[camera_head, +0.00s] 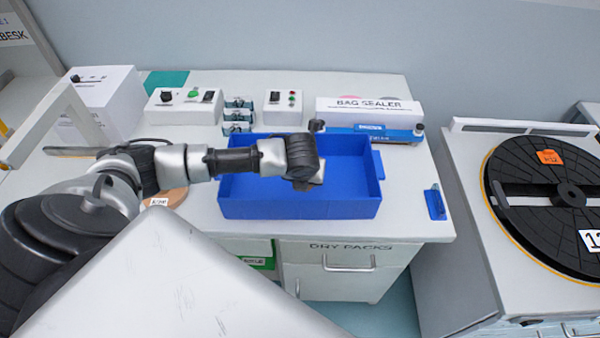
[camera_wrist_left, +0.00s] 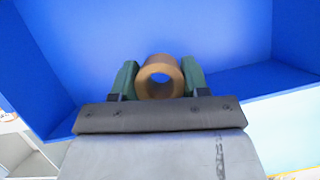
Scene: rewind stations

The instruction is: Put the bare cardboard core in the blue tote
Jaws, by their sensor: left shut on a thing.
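The blue tote (camera_head: 290,209) stands on the white worktop near its front edge. My left arm reaches over it from the left, and my left gripper (camera_head: 316,174) is above or just within its opening. In the left wrist view, my left gripper (camera_wrist_left: 158,76) has its two green fingers shut on a bare cardboard core (camera_wrist_left: 159,61), a short brown tube seen end-on with its hole open. The tote's blue walls (camera_wrist_left: 220,40) fill the background there. In the head view the core is mostly hidden by the gripper. My right gripper is not in view.
A bag sealer (camera_head: 370,120) stands behind the tote at the right. Switch boxes (camera_head: 185,106) and small teal-and-white holders (camera_head: 238,116) stand behind it. A small blue item (camera_head: 435,203) lies to its right. A large black turntable (camera_head: 545,205) is on the machine at the right.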

